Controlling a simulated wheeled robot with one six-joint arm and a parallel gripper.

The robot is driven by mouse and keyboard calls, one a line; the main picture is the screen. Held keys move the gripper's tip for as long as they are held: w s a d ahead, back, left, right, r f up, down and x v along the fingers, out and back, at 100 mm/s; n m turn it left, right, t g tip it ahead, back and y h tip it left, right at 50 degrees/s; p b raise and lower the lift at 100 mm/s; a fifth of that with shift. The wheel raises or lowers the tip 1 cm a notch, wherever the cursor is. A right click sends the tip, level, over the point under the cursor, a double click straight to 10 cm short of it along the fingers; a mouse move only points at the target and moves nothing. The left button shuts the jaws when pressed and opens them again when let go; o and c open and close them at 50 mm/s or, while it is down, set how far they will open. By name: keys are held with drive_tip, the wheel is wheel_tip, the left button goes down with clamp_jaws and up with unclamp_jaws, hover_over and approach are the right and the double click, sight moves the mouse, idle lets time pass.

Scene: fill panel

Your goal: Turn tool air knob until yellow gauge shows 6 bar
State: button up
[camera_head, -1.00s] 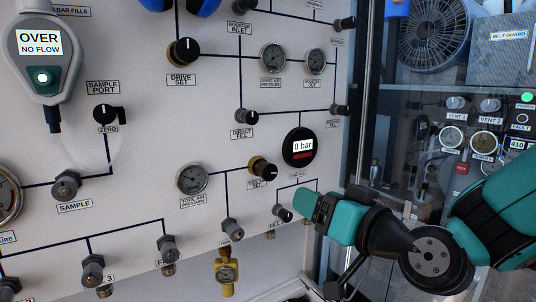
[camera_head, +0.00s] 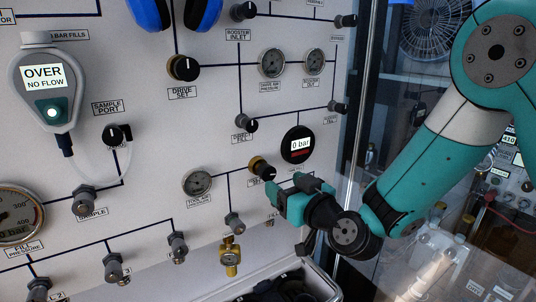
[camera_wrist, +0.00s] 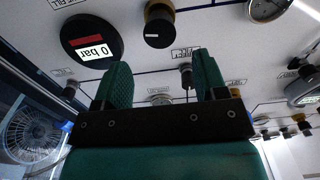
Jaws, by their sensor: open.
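The tool air knob (camera_head: 262,168), black with a brass collar, sits on the grey panel. Its label is partly hidden by my gripper. In the wrist view the knob (camera_wrist: 160,25) is ahead of the fingers, between and beyond them, not touched. My teal gripper (camera_head: 284,190) is just below and right of the knob. It is open and empty in the wrist view (camera_wrist: 162,68). The tool air pressure gauge (camera_head: 197,183) is left of the knob.
A round black display (camera_head: 298,145) reading 0 bar is just above right of the knob. Several fittings (camera_head: 177,246) stick out along the lower panel. An open case (camera_head: 290,287) lies below. A glass pane (camera_head: 365,110) stands right of the panel.

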sight(269, 171)
drive_tip(key=p+x, duration=0.6)
drive_tip(key=x, duration=0.1)
drive_tip(key=shift+r, duration=0.2)
drive_tip(key=shift+w+a+f+p, duration=0.2)
drive_tip(key=shift+w+a+p, duration=0.1)
drive_tip(key=shift+w+p, duration=0.15)
drive_tip(key=shift+s, duration=0.1)
drive_tip(key=c, duration=0.9)
drive_tip(key=shift+m+b, duration=0.35)
drive_tip(key=shift+m, duration=0.55)
drive_tip(key=shift+d+m, duration=0.1)
drive_tip(key=shift+m, duration=1.1)
drive_tip(key=o, duration=0.9)
